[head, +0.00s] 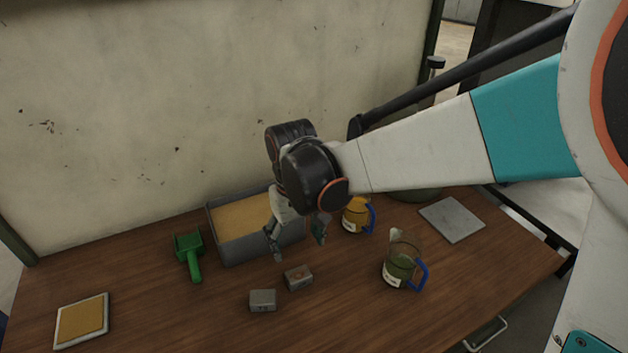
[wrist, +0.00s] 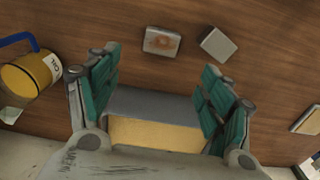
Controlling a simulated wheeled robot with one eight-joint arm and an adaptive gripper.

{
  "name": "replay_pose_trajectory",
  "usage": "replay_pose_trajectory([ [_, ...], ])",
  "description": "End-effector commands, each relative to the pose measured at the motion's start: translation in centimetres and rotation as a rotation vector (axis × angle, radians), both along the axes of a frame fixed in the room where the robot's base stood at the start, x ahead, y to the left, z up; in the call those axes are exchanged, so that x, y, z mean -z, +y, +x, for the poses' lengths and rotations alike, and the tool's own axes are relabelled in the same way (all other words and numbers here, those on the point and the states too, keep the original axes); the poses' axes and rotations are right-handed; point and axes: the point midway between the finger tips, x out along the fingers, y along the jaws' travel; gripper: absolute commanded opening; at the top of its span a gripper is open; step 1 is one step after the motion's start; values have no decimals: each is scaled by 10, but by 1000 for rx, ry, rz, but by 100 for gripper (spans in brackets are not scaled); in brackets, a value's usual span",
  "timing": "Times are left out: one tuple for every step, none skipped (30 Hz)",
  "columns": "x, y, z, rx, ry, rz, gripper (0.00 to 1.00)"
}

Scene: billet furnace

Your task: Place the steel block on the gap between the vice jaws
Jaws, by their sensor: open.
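Two small grey blocks lie close together on the wooden table. One block (head: 299,278) has an orange-brown mark on top; the other block (head: 263,300) looks plain grey. The marked block (wrist: 161,41) and the plain block (wrist: 218,43) also show in the wrist view, beyond the fingertips. I cannot tell which is the steel block. My gripper (head: 298,247) is open and empty, pointing down above the table, just behind the blocks. Its spread teal-padded fingers also show in the wrist view (wrist: 160,62). I cannot make out the vice jaws in either view.
A grey box (head: 228,248) of yellow material stands behind my gripper, with a green scoop (head: 190,257) left of it. A yellow jug (head: 355,217) and a clear jug (head: 400,266) stand right. A grey plate (head: 452,219) lies far right, a yellow-topped tray (head: 82,320) front left.

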Motion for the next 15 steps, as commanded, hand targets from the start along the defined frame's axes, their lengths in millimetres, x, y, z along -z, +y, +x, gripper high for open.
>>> replay_pose_trajectory([
  [11,0,-1,-1,0,0,73],
  [17,0,-1,-1,-1,0,73],
  [26,0,-1,-2,-1,0,73],
  [32,0,0,-2,-1,0,73],
  [38,0,0,-3,-1,0,73],
  [45,0,0,-3,-2,0,73],
  [51,0,0,-3,-3,-1,73],
  [56,0,0,-3,-3,-1,73],
  [62,0,0,-3,-3,-1,73],
  [65,0,0,-3,-3,-1,73],
  [68,0,0,-4,-3,-1,73],
  [72,0,0,-4,-3,-1,73],
  [74,0,0,-4,-3,-1,73],
  [75,0,0,-4,-3,-1,73],
  [76,0,0,-4,-4,0,73],
])
